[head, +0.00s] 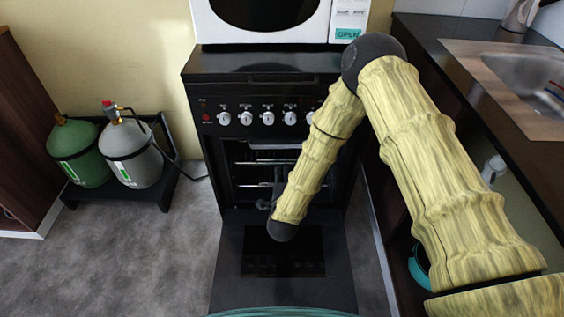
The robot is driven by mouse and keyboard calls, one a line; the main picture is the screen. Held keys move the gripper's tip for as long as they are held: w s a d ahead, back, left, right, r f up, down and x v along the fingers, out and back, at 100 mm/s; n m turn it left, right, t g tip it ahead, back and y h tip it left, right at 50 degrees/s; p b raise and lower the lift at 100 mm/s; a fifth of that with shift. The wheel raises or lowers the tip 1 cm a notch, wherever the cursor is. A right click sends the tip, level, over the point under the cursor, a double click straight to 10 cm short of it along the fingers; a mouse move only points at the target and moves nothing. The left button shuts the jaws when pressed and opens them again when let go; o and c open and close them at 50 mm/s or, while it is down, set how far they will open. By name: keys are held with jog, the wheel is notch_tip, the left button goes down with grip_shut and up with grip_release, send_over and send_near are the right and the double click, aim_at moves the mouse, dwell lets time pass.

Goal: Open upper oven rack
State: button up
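The black oven (213,150) stands in the middle of the head view. Its door (232,285) is folded down, open toward me. Inside the dark cavity, light metal bars of the upper rack (262,161) show, and lower bars (247,185) are below them. My gripper (266,204) is small and dark at the end of my arm, in front of the oven opening and above the open door. My arm hides the right part of the racks. I cannot tell whether the fingers touch a rack or are open or shut.
A white microwave (340,22) stands above the oven. Green (80,155) and grey (132,155) gas cylinders stand on a low black stand at left. A counter with a sink (535,80) is at right. Grey floor (150,250) is clear left of the door.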

aim_at(283, 161)
jog(key=w, duration=0.2)
jog(key=w+f, duration=0.1)
jog(key=w, duration=0.4)
jog(key=shift+w+d+f, duration=0.1)
jog(key=shift+w+f, duration=0.2)
grip_shut()
